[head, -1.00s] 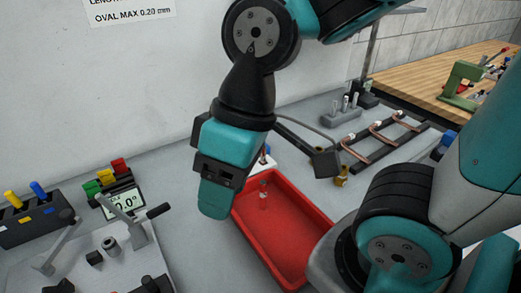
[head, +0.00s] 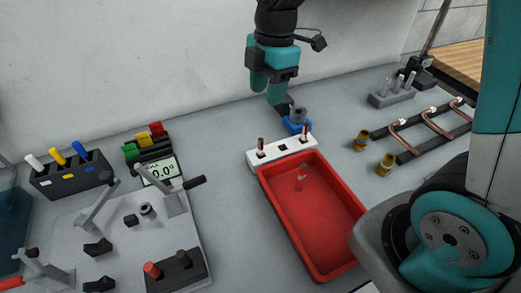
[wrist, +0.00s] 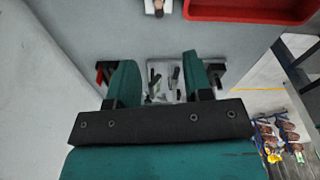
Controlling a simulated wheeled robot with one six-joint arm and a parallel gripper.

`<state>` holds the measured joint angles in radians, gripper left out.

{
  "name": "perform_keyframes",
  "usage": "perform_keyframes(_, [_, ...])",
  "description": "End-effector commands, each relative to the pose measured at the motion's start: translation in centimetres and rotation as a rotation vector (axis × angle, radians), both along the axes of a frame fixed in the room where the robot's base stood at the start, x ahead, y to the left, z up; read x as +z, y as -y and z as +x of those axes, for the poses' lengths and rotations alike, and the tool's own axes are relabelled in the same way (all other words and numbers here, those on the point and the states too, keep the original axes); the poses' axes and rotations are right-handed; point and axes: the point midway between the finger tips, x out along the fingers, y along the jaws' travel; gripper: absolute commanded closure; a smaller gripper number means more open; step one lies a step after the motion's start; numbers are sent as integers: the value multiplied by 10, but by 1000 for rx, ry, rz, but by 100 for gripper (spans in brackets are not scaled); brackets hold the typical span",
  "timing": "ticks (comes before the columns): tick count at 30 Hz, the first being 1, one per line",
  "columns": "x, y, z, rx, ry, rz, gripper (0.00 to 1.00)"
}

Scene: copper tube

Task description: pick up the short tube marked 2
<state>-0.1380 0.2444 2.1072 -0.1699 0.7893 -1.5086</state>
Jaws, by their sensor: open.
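A white holder (head: 271,158) stands along the far edge of the red tray. Two short copper tubes stand upright in it, one at the left end (head: 261,149) and one at the right end (head: 304,135), with a dark square opening between them. No number can be read on either tube. My gripper (head: 268,92) is behind the holder, close to a blue-based item, apart from the tubes. In the wrist view my gripper (wrist: 160,78) is open and empty. The white holder's end (wrist: 150,9) with a copper tube shows at that view's top edge.
The red tray (head: 335,262) holds a small clear and reddish item (head: 301,178). The blue-based item (head: 297,122) is behind the holder. Brass fittings (head: 385,165) and a black rack with copper tubes (head: 405,150) are right. A bending fixture (head: 125,238) is left.

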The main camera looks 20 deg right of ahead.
Motion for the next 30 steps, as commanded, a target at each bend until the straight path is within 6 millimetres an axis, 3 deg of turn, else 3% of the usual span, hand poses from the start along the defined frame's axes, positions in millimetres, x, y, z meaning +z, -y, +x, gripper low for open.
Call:
perform_keyframes(12, [-89, -11, -4, 1, -6, 0, 54])
perform_keyframes(22, [-116, -14, -4, 1, -5, 0, 54])
perform_keyframes(30, [-152, -16, -3, 2, -5, 0, 54])
